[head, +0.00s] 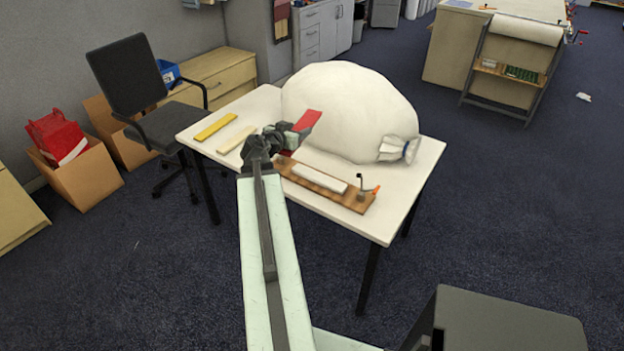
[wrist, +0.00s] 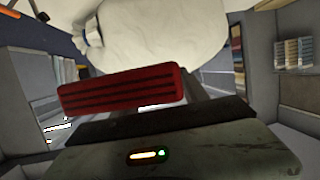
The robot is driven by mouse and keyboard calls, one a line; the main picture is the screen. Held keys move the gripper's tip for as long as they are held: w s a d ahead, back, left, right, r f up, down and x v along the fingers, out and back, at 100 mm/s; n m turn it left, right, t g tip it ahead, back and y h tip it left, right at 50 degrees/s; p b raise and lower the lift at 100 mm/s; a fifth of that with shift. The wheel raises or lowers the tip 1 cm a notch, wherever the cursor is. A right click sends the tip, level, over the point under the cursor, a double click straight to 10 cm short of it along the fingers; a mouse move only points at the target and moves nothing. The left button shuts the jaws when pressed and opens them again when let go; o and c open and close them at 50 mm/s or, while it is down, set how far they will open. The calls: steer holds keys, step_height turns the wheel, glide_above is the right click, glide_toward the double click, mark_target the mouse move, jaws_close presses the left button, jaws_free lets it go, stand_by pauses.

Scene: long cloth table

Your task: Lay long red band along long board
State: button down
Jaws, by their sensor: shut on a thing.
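The red band (head: 307,120) is in my gripper (head: 294,129), held above the table beside the white sack. In the wrist view the red band (wrist: 120,91) shows its dark-striped face, slightly tilted, just beyond my gripper (wrist: 150,112). My gripper is shut on it; the grip itself is partly hidden. The long brown board (head: 350,202) lies on the table to the right of and nearer than my gripper. A white strip (head: 320,179) lies along its middle. The board's left end is partly hidden by my arm.
A large white sack (head: 345,110) fills the table's back. A yellow band (head: 215,126) and a cream band (head: 236,139) lie at the left of the table (head: 405,195).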

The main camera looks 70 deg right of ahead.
steer(key=w+a+f+g+b, duration=0.1)
steer(key=w+f+b, duration=0.2)
steer(key=f+b, duration=0.25)
steer(key=w+a+f+m+b, duration=0.1)
steer(key=w+f+b, duration=0.1)
steer(key=f+b, duration=0.4)
steer(key=w+a+f+g+b, duration=0.1)
steer(key=w+f+b, duration=0.2)
steer(key=f+b, duration=0.3)
glide_above(308, 170)
step_height(308, 170, down, 2)
steer(key=shift+s+f+m, duration=0.15)
steer(key=shift+f+m, duration=0.1)
steer(key=shift+m, duration=0.05)
step_height(308, 170, down, 4)
steer(key=b, duration=0.4)
steer(key=shift+a, duration=0.1)
steer(key=shift+r, duration=0.25)
steer(key=shift+f, duration=0.2)
steer(key=c, duration=0.6)
jaws_free()
steer(key=shift+r, duration=0.15)
